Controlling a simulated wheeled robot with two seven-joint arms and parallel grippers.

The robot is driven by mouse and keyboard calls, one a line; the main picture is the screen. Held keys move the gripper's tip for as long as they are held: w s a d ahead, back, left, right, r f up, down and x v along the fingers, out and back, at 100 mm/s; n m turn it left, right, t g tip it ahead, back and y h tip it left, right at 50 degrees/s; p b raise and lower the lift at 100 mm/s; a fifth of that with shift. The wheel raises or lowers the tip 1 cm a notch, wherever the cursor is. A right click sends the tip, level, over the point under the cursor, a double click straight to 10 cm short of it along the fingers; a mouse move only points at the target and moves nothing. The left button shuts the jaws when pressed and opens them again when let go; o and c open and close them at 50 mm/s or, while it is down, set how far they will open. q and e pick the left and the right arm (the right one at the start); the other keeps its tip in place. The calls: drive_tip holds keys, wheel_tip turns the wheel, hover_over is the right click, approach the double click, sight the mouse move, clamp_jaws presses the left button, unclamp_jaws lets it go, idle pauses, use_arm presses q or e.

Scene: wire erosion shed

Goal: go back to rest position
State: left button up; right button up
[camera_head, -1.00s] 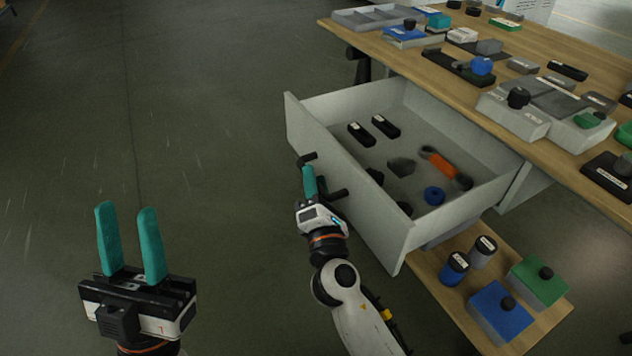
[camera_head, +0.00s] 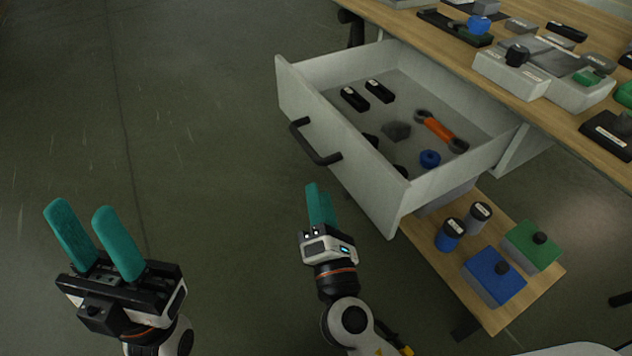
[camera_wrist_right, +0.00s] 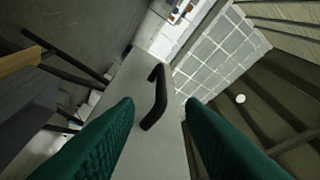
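My left gripper (camera_head: 96,243) has two teal fingers standing apart with nothing between them, over bare floor at the lower left. My right gripper (camera_head: 320,206) is below and in front of the open drawer (camera_head: 335,150), apart from its black handle (camera_head: 315,143). In the right wrist view the right gripper's teal fingers (camera_wrist_right: 158,135) are spread wide with no object gripped. The drawer handle (camera_wrist_right: 157,97) shows beyond and between them there, on the pale drawer front.
The open drawer holds black blocks (camera_head: 355,98), an orange wrench-like part (camera_head: 438,128) and a blue ring (camera_head: 430,158). The wooden workbench (camera_head: 480,68) carries several parts. A low shelf (camera_head: 440,270) bears blue and green boxes. The floor at left is clear.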

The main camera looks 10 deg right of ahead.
drive_tip(key=shift+s, duration=0.25)
idle(0.3)
